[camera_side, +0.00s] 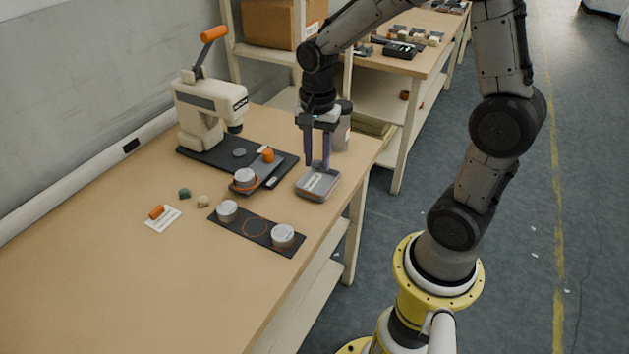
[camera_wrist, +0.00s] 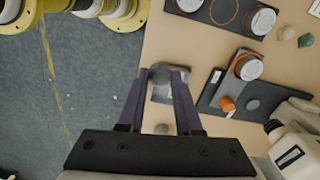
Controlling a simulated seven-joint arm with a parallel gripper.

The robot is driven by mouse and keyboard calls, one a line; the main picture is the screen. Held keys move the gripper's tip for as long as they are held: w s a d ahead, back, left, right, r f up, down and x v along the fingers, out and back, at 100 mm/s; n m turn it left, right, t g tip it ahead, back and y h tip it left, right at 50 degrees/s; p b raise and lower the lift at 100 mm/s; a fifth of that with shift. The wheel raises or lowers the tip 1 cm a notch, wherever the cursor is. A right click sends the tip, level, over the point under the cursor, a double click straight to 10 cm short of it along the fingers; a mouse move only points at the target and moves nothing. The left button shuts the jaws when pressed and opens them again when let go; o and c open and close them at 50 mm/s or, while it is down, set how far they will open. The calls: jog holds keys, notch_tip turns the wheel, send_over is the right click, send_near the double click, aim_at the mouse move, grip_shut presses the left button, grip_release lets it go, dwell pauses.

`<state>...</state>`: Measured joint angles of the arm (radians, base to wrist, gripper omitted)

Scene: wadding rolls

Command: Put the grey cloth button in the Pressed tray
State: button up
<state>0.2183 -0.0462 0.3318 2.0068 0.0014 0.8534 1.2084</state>
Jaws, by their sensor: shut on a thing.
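My gripper (camera_side: 318,167) points down over a small grey tray (camera_side: 318,184) near the table's right edge. In the wrist view my gripper (camera_wrist: 163,72) has its two purple fingers shut on a grey round piece (camera_wrist: 160,71), which looks like the grey cloth button. The tray (camera_wrist: 162,97) shows behind the fingertips, with a pale label too small to read. In the side view the held piece is hardly visible, and I cannot tell whether it touches the tray.
A cream press (camera_side: 205,108) with an orange-ended lever stands left of my gripper. A grey canister (camera_side: 342,128) stands close behind. A dark strip (camera_side: 270,240) holds two pale rolls; another roll (camera_side: 245,176) sits by the press. Small green and beige pieces lie further left. The front table is clear.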

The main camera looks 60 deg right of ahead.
jog(key=s+d+f+m, duration=0.1)
jog(key=s+d+f, duration=0.15)
jog(key=s, duration=0.55)
jog(key=shift+m, duration=0.3)
jog(key=w+d+f, duration=0.1)
jog(key=w, duration=0.1)
jog(key=w+d+f, duration=0.1)
jog(key=w+d, duration=0.1)
jog(key=w, duration=0.1)
jog(key=w+d+f, duration=0.1)
jog(key=w+d, duration=0.1)
jog(key=w, duration=0.1)
jog(key=shift+w+f, duration=0.1)
jog(key=shift+w, duration=0.05)
send_over(319, 185)
notch_tip(319, 185, down, 5)
jog(key=shift+a+f, duration=0.15)
jog(key=shift+f, duration=1.7)
jog(key=shift+f, duration=0.15)
jog(key=o, duration=0.9)
